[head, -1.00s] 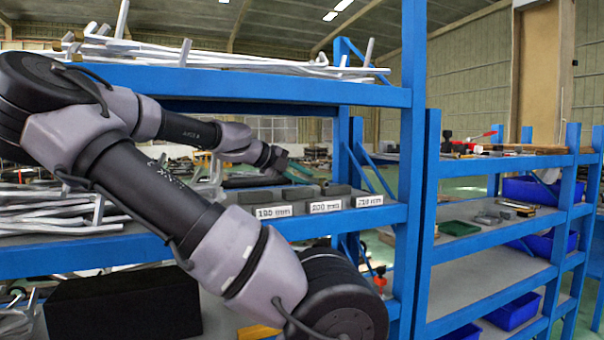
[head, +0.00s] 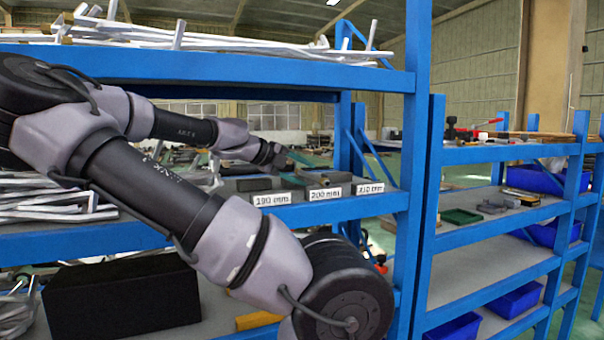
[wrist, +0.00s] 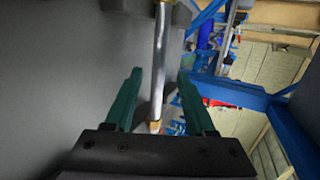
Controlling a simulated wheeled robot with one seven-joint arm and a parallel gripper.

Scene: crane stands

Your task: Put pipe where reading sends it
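In the wrist view a silver pipe (wrist: 158,70) with brass-coloured ends runs lengthwise between the two green fingers of my gripper (wrist: 162,76). The fingers stand apart, with a visible gap on each side of the pipe. The pipe's far end is by dark grey blocks (wrist: 180,14). In the head view my arm reaches over the middle shelf, and the pipe cannot be made out there. Three white labels stand on the shelf's front edge: 190 mm (head: 271,199), 200 mm (head: 325,193) and 210 mm (head: 370,188). Dark grey blocks (head: 262,184) sit behind them.
Blue racks (head: 418,150) fill the view, with an upright right of the labels. Metal rods (head: 150,37) lie on the top shelf, more (head: 55,205) on the middle shelf at left. A black box (head: 122,297) stands below. A green tray (head: 461,216) lies on the right rack.

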